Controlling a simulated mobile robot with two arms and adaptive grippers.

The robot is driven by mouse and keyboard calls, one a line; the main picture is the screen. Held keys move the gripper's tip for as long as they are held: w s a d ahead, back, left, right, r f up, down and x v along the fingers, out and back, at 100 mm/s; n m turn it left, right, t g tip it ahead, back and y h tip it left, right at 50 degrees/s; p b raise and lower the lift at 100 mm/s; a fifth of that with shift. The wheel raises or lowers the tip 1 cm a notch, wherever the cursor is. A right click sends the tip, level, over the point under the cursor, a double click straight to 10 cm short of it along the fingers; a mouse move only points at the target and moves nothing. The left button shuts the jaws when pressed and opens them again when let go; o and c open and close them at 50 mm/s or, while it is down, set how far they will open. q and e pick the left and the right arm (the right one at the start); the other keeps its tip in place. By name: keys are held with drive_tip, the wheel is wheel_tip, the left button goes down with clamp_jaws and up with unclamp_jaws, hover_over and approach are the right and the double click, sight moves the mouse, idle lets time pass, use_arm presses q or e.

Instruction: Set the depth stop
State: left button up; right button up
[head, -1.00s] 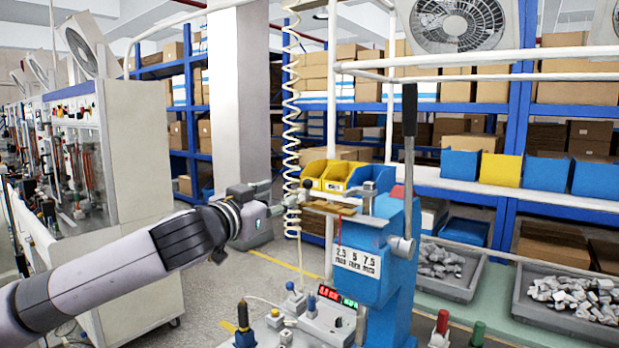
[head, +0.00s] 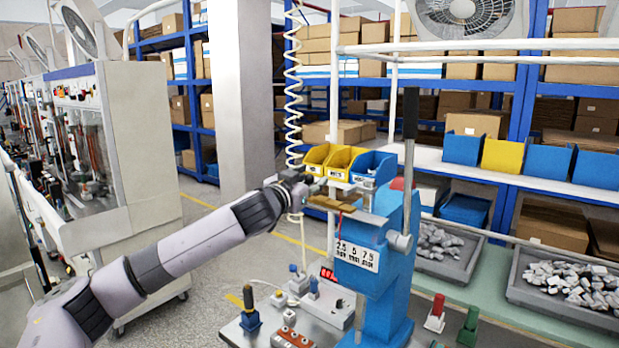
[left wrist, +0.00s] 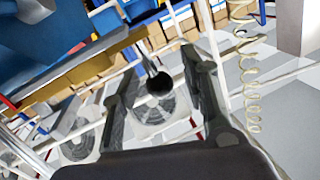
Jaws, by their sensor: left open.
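The blue press (head: 385,270) stands on the bench, with a white scale plate (head: 357,256) marked 2.5, 5 and 7.5 on its front. A tan bar (head: 333,204) sits near its head. My left gripper (head: 308,188) is at the left of the press head, level with the bar. In the left wrist view, my left gripper (left wrist: 160,90) is open, with its two dark fingers apart. A black ball knob (left wrist: 160,83) on a thin metal rod shows between the fingers. I cannot tell whether either finger touches it. My right gripper is not in view.
Yellow and blue bins (head: 345,163) stand behind the press. The press's tall lever (head: 410,130) rises at its right. A control box with a red display (head: 325,300) and small fixtures stand on the bench below. Grey trays of parts (head: 565,285) are at right.

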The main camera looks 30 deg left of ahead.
use_arm(q)
drive_tip(key=shift+c, duration=0.6)
clamp_jaws()
